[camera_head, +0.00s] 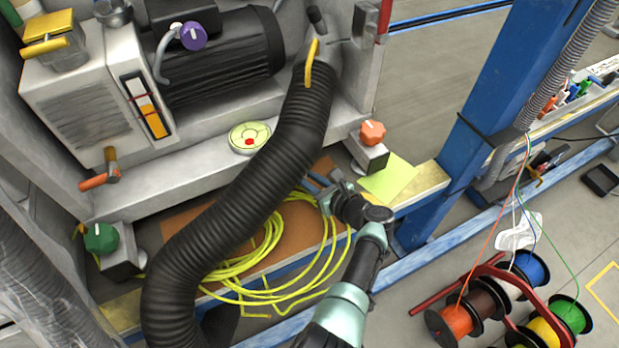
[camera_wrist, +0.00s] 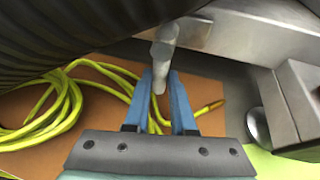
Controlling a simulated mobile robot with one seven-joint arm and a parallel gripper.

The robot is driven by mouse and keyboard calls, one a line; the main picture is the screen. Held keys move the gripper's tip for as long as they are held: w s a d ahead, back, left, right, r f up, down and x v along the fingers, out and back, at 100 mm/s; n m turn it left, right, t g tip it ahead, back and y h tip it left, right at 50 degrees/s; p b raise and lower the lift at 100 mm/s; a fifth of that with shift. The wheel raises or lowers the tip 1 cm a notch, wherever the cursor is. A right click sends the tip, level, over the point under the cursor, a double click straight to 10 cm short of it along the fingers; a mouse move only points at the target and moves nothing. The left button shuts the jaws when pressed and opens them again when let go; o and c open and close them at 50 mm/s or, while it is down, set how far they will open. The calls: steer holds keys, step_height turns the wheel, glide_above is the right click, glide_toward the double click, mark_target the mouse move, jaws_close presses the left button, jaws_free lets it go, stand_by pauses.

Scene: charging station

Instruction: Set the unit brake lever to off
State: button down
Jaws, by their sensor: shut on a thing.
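A grey metal lever (camera_wrist: 165,52), which I take to be the unit brake lever, points down from the unit's front edge in the wrist view. Its lower tip sits between the two blue fingers of my gripper (camera_wrist: 162,76), which are closed on it. In the head view my gripper (camera_head: 316,183) is low in front of the unit, just right of the black corrugated hose (camera_head: 250,175). I cannot make out the lever in the head view. No off marking can be read.
An orange knob (camera_head: 373,133) on a grey box is right of my gripper, and a green knob (camera_head: 101,238) is at the lower left. Coiled yellow cable (camera_head: 240,262) lies below. A blue post (camera_head: 500,90) and cable spools (camera_head: 510,310) stand at the right.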

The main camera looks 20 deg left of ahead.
stand_by(0.4)
steer(key=c, duration=0.8)
jaws_free()
steer(key=shift+o, duration=0.2)
steer(key=p+v, duration=0.6)
steer(key=v, duration=0.7)
steer(key=shift+p, duration=0.3)
